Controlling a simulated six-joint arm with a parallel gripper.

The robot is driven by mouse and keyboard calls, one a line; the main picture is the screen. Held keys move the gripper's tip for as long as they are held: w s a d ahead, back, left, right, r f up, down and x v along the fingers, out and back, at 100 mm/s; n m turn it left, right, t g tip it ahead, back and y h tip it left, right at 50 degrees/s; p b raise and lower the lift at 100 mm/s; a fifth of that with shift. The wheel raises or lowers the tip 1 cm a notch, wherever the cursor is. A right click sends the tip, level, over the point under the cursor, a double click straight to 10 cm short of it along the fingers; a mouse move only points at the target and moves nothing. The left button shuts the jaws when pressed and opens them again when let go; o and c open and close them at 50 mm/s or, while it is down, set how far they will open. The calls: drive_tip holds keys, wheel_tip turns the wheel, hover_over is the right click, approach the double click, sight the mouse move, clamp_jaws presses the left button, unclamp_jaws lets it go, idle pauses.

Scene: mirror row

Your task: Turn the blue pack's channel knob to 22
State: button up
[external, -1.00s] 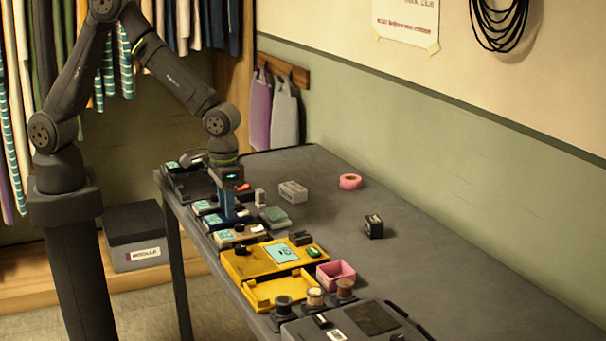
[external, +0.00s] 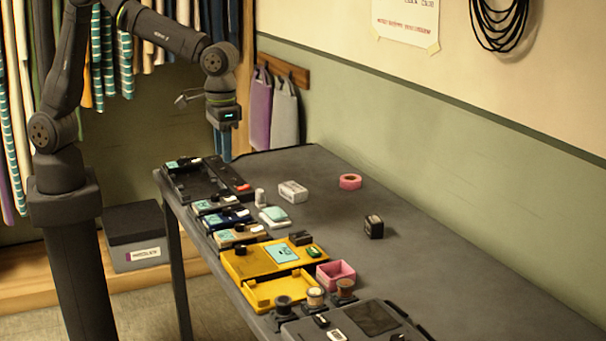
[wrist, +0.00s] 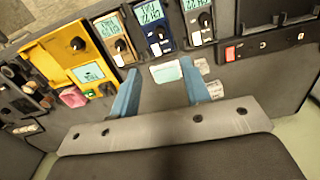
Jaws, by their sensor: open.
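The blue pack (external: 229,217) lies in the row along the table's left edge, between a grey pack (external: 213,204) and a tan pack (external: 240,235). In the wrist view the blue pack (wrist: 166,47) shows a pale teal display (wrist: 149,13), a dark channel knob (wrist: 157,35) and a white part below it. The display's characters are too small to read surely, and I cannot tell the knob's setting. My gripper (external: 221,148) is raised above the far end of the table, clear of the packs. Its blue fingers (wrist: 159,68) are apart with nothing between them.
A yellow tray (external: 237,265), a pink box (external: 337,273) and several spools stand nearer. A black tray (external: 190,185) lies at the far end. A white box (external: 293,191), pink tape roll (external: 350,181) and black block (external: 373,227) sit right of the row. The table's right side is mostly clear.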

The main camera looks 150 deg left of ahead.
sight(227, 209)
drive_tip(key=shift+r, duration=1.65)
drive_tip(key=shift+f, duration=0.1)
wheel_tip(227, 209, down, 17)
drive_tip(key=shift+f, duration=0.15)
drive_tip(key=shift+f, duration=0.25)
drive_tip(key=shift+r+m, duration=0.2)
drive_tip(key=shift+m, duration=0.2)
drive_tip(key=m, duration=1)
drive_tip(key=shift+m, duration=2)
